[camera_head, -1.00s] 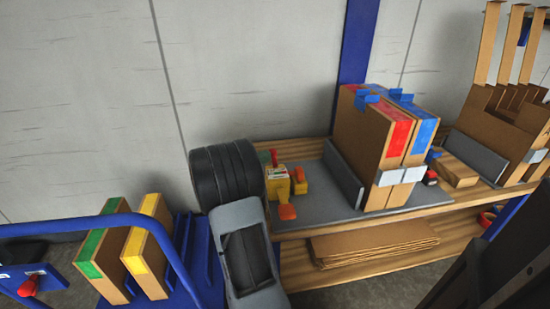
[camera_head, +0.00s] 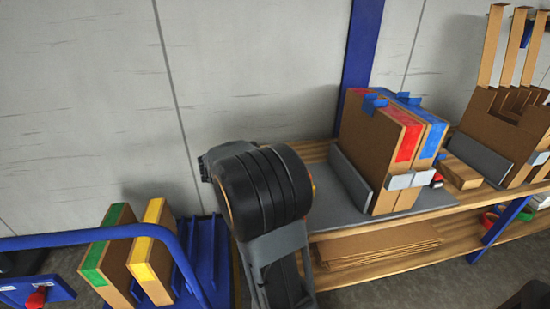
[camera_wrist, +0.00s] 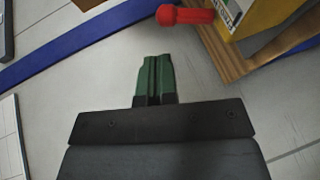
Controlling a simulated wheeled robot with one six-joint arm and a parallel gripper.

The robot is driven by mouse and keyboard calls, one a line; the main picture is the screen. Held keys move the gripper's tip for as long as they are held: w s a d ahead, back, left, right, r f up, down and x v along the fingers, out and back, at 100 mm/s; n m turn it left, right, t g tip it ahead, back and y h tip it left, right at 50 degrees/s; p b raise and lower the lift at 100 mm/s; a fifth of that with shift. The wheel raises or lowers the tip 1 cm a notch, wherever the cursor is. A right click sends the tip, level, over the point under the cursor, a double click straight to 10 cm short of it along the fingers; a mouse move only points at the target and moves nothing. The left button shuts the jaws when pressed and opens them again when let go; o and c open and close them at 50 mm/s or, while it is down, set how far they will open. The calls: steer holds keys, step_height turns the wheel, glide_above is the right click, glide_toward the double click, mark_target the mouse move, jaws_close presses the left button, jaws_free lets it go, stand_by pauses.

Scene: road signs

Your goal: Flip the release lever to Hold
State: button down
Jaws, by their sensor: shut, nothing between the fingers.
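In the wrist view my gripper (camera_wrist: 157,60) has its green fingers together, with nothing between them. A red rounded lever handle (camera_wrist: 185,15) is just beyond the fingertips, up and right, with a visible gap. It sticks out by a yellow body (camera_wrist: 278,12) carrying a white label, cut off by the frame's top edge. The label cannot be read, so the lever's setting cannot be told. In the head view my wrist hides the yellow unit and my fingers. Another red lever (camera_head: 37,298) shows on a blue panel at the lower left.
The wooden shelf (camera_head: 450,203) holds boxes with red (camera_head: 378,150) and blue (camera_head: 432,145) labels, right of my wrist. Green-marked (camera_head: 106,250) and yellow-marked (camera_head: 155,250) boxes stand in a blue rack at left. A blue post (camera_head: 360,45) rises behind. Flat cardboard (camera_head: 380,243) lies below.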

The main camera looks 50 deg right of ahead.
steer(key=a+r+p, duration=0.2)
steer(key=a+r, duration=0.2)
steer(key=a, duration=0.4)
steer(key=shift+w+r, duration=0.2)
steer(key=shift+w, duration=0.1)
steer(key=shift+r, duration=0.1)
steer(key=s+a+r+n+t+y+p, duration=0.1)
steer(key=s+a+r+t+y+p, duration=0.1)
steer(key=s+a+r+y+p, duration=0.4)
steer(key=s+a+r+n+t+y+p, duration=0.2)
steer(key=s+a+r+y+p, duration=0.3)
steer(key=p, duration=1.6)
steer(key=a+r+t+y, duration=0.1)
steer(key=a+r+y, duration=0.3)
steer(key=a+r, duration=0.4)
steer(key=shift+s+a, duration=0.4)
steer(key=shift+a, duration=0.8)
